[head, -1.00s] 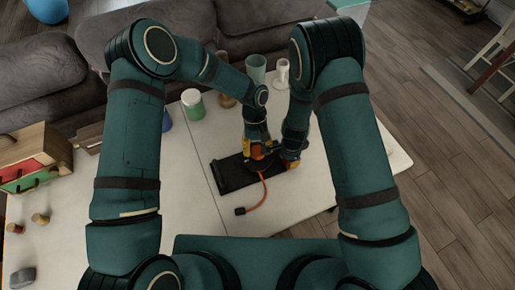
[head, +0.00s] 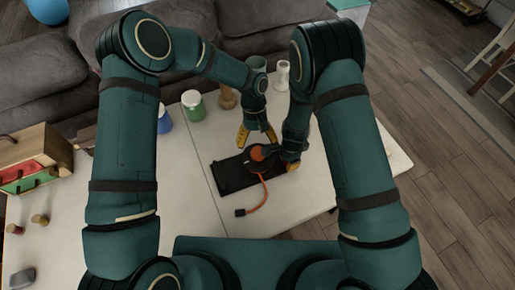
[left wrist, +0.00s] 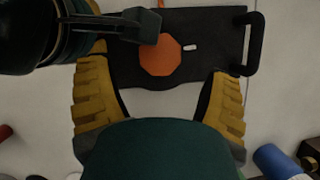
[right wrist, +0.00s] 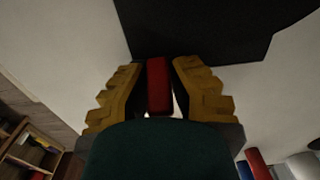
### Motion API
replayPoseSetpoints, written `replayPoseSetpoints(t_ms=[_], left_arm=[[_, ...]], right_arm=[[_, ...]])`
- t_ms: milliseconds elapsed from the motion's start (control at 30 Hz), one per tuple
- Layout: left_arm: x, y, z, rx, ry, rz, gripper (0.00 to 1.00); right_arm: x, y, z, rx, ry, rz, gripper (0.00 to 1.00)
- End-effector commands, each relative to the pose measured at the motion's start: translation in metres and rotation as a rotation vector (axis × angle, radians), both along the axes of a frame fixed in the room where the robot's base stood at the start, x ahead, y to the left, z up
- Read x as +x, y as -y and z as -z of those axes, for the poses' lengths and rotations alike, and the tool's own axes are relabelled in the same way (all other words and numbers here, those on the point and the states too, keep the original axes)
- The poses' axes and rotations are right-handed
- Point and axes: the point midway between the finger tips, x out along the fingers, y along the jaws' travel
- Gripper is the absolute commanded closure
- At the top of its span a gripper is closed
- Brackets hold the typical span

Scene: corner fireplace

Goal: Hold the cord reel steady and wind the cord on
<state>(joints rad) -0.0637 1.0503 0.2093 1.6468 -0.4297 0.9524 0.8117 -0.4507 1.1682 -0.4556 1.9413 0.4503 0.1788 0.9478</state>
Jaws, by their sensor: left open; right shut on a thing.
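The cord reel (head: 234,174) is a flat black body with an orange hub (head: 259,152), lying on the white table. Its orange octagonal hub and a black side handle (left wrist: 254,45) show in the left wrist view. The orange cord (head: 264,194) curls from the reel to a black plug (head: 240,212) on the table. My left gripper (head: 257,137) is open and empty, just behind the hub. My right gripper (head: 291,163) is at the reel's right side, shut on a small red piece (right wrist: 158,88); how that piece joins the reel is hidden.
A green-labelled jar (head: 194,105), a blue cup (head: 164,118), a wooden item (head: 227,97) and a white goblet (head: 282,74) stand along the table's back. A wooden box with red and green fronts (head: 30,160) is at left.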

Motion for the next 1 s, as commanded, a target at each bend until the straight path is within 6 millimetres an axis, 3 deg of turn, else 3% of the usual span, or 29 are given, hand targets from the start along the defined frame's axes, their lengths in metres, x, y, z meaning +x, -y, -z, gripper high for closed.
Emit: replayPoseSetpoints(t_ms=[200, 400, 800, 1000], left_arm=[[0.018, -0.003, -0.042, -0.001, 0.004, -0.002, 0.20], [0.027, -0.005, -0.067, 0.000, 0.002, -0.001, 0.20], [0.030, -0.006, -0.075, 0.000, 0.000, 0.000, 0.20], [0.026, -0.011, -0.066, -0.012, -0.018, -0.047, 0.20]], right_arm=[[0.000, 0.000, 0.001, 0.000, -0.001, 0.000, 1.00], [0.000, 0.000, 0.001, 0.000, -0.001, 0.000, 1.00], [0.000, 0.000, 0.001, 0.000, -0.001, 0.000, 1.00], [0.000, 0.000, 0.001, 0.000, -0.001, 0.000, 1.00]])
